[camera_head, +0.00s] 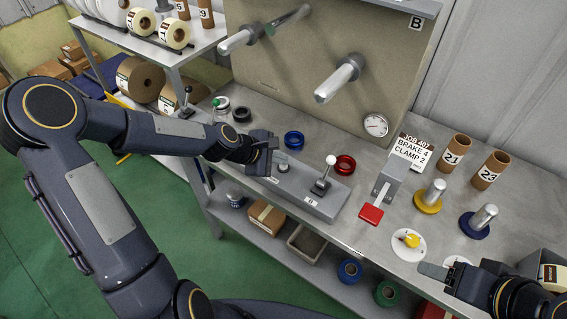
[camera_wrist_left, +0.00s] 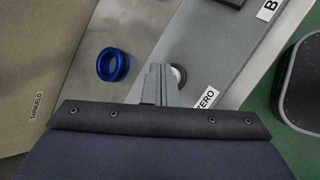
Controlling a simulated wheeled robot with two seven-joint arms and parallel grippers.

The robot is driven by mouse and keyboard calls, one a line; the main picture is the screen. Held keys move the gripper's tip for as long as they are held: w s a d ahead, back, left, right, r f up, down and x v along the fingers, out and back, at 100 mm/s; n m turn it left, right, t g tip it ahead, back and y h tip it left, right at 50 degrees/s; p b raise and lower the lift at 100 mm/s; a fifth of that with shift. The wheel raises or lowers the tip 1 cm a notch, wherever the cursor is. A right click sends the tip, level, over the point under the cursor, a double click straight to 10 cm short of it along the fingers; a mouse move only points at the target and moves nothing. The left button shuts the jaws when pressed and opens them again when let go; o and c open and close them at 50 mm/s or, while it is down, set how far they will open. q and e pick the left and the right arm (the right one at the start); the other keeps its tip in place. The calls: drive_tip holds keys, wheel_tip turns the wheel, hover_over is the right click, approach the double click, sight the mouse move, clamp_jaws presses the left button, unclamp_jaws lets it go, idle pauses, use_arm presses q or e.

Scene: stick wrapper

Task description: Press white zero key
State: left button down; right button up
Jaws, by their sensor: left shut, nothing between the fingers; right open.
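The white zero key (camera_wrist_left: 180,76) shows in the left wrist view as a pale round cap in a dark ring, partly hidden by my fingers. A ZERO label (camera_wrist_left: 206,98) lies beside it on the grey panel (camera_wrist_left: 215,50). In the head view the key (camera_head: 282,167) is near the panel's left end. My left gripper (camera_head: 272,152) is shut and empty, close to the key; it also shows in the left wrist view (camera_wrist_left: 160,72). I cannot tell whether it touches the key. My right gripper (camera_head: 445,279) is open at the lower right.
A white-knobbed lever (camera_head: 323,178) stands on the panel, right of the key. A blue ring (camera_head: 294,140) and a red ring (camera_head: 345,165) lie behind it. A red paddle (camera_head: 371,214) is further right. The green floor is in front of the bench.

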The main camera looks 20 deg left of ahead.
sight(280, 168)
use_arm(q)
drive_tip(key=shift+r, duration=0.1)
drive_tip(key=shift+r+p, duration=0.7)
drive_tip(key=shift+r, duration=0.1)
wheel_tip(280, 168, up, 5)
drive_tip(key=p, duration=0.3)
drive_tip(key=shift+p, duration=0.35)
idle(0.5)
